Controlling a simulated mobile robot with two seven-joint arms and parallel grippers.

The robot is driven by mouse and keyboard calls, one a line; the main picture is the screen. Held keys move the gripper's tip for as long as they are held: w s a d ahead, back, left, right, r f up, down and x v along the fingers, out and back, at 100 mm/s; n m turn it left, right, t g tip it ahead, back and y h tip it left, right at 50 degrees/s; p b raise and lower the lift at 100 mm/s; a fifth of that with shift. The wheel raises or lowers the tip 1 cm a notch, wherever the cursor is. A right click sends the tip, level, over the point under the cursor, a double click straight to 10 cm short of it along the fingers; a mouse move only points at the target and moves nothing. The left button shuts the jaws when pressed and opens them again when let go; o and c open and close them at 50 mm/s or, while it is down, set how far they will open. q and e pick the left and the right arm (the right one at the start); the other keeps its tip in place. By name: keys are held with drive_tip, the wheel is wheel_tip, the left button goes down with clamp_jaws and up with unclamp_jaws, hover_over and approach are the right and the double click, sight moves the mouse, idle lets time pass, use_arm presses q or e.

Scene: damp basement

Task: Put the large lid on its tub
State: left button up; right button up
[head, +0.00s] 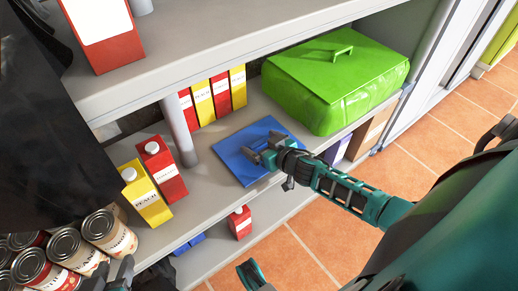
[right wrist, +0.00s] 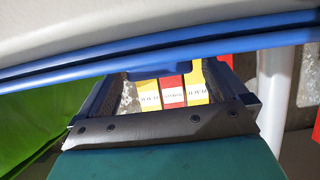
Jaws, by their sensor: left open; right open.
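A flat blue square lid (head: 237,158) lies on the middle shelf near its front edge. In the right wrist view its blue edge (right wrist: 60,76) crosses the top, with a small blue tab (right wrist: 160,75) between my fingers. My right gripper (head: 262,156) is over the lid, its fingers open on either side of the tab; it also shows in the right wrist view (right wrist: 167,98). My left gripper (head: 111,277) is open at the lower left near the cans, away from the lid. No open tub is clearly visible; blue pieces (head: 188,243) show low down, partly hidden by the shelf.
A bulky green container (head: 335,85) with a handle stands right of the lid. Red and yellow cartons (head: 222,95) stand behind, beside a grey post (head: 180,130). More cartons (head: 147,195) and several cans (head: 65,245) stand left. The upper shelf (head: 220,45) overhangs.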

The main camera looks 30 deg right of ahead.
drive_tip(key=c, duration=1.1)
drive_tip(key=shift+r, duration=0.1)
